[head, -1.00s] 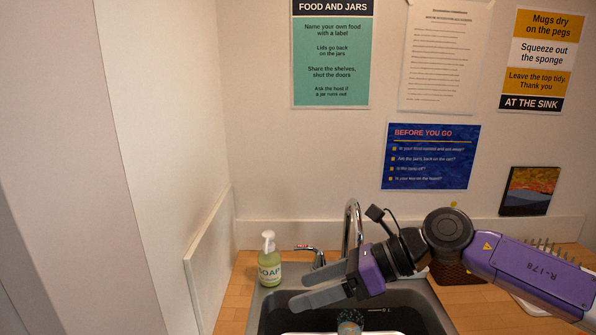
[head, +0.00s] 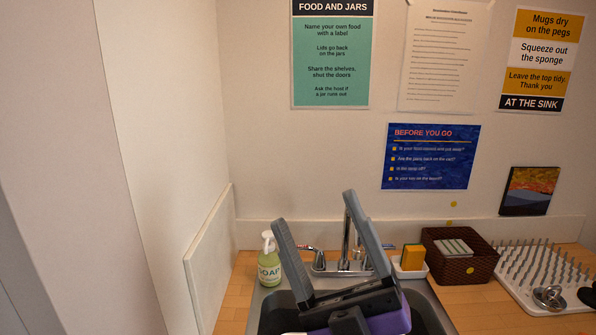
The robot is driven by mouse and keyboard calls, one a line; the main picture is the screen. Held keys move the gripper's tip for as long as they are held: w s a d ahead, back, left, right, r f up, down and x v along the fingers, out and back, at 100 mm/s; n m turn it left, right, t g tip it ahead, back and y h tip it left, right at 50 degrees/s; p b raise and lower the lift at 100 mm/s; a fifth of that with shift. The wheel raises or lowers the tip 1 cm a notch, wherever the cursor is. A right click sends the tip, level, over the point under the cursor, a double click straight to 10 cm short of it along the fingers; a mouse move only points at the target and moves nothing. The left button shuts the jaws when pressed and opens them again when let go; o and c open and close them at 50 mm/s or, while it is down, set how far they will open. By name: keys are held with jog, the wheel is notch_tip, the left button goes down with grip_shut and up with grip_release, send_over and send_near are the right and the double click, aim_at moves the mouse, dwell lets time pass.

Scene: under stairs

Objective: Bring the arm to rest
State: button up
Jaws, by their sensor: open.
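My gripper (head: 321,232) is in the lower middle of the head view, over the sink (head: 428,303). Its two grey fingers point up and stand wide apart, with nothing between them. The purple and black body of the gripper hides most of the basin. The rest of my arm is below the picture's edge. The tap (head: 346,238) stands behind the fingers and is partly covered by the right one.
A soap bottle (head: 269,264) stands left of the gripper. To the right are a sponge (head: 413,256) in a white holder, a brown basket (head: 485,265) and a pegged drying rack (head: 540,272) with a metal item. Posters hang on the wall. The air above the counter is clear.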

jog(key=s+d+f+m+h, duration=0.5)
jog(key=d+f+m+h, duration=0.1)
jog(key=f+m+h, duration=0.45)
jog(key=s+d+f+m+h, duration=0.5)
jog(key=d+f+m+h, duration=0.2)
jog(key=f+m+h, duration=0.3)
jog(key=s+d+f+g, duration=0.1)
jog(key=s+f+g, duration=0.1)
jog(key=s+f, duration=0.2)
jog(key=s+d+f+g+y, duration=0.1)
jog(key=s+f, duration=0.3)
jog(key=s, duration=0.6)
jog(key=s+d+f+g, duration=0.2)
jog(key=s+f+g, duration=0.2)
jog(key=s, duration=0.3)
jog(key=shift+s+d+f+n, duration=0.25)
jog(key=shift+s+f+n, duration=0.05)
jog(key=shift+s+n, duration=0.15)
